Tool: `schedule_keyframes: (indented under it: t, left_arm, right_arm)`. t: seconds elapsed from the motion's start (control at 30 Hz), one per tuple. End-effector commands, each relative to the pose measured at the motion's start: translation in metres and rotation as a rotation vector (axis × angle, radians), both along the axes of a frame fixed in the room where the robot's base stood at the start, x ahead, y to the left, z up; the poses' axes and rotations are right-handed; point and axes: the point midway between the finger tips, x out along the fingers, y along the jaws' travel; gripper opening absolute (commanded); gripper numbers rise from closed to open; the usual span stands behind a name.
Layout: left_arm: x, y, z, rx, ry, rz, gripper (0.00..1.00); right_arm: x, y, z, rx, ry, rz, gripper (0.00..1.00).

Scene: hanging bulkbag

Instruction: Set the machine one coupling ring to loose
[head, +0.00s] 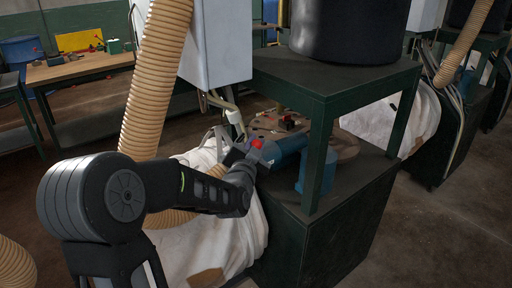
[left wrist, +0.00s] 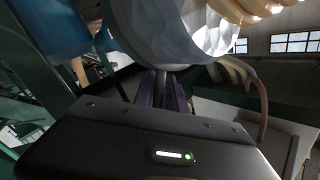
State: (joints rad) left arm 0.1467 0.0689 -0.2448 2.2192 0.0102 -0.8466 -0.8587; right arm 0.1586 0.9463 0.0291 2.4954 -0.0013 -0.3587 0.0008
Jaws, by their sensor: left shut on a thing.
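My left gripper (head: 247,150) reaches in beside machine one, at the base of its grey cabinet and above the white bag (head: 240,222). A red knob (head: 257,143) shows right at its fingertips, next to a blue motor (head: 290,147). The gripper is shut on a small part there, which looks like the coupling ring's handle; the fingers hide most of it. In the left wrist view the closed fingers (left wrist: 165,92) point at a pale, faceted round body (left wrist: 180,30). The ring's setting cannot be read. My right gripper is not in view.
A dark green steel frame (head: 318,155) with a black drum (head: 350,30) stands right of the gripper. A ribbed tan hose (head: 158,75) hangs left of the grey cabinet (head: 215,45). A wooden workbench (head: 80,68) is at the back left. Open floor lies at the right.

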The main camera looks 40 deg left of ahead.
Motion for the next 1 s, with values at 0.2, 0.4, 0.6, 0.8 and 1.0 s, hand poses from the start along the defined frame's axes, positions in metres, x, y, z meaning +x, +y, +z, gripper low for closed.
schedule_keyframes:
  t: [0.2, 0.4, 0.6, 0.8, 1.0]
  left_arm:
    - [0.002, -0.001, 0.008, 0.01, -0.015, -0.002, 0.3]
    - [0.001, 0.0, 0.006, 0.007, -0.011, -0.002, 0.4]
    - [0.0, -0.001, 0.005, 0.006, -0.009, 0.0, 0.4]
    - [-0.015, -0.007, 0.004, 0.004, -0.009, 0.0, 0.4]
    - [-0.046, -0.021, 0.005, 0.005, -0.012, -0.001, 0.4]
  right_arm:
    - [0.0, 0.0, 0.001, 0.0, 0.0, 0.0, 0.36]
    - [0.0, 0.0, 0.001, 0.0, 0.0, 0.0, 0.36]
    - [0.0, 0.0, 0.0, 0.0, 0.0, 0.0, 0.36]
    - [0.0, 0.0, -0.003, 0.0, 0.0, 0.0, 0.36]
    - [0.0, 0.0, -0.007, 0.0, 0.0, 0.0, 0.36]
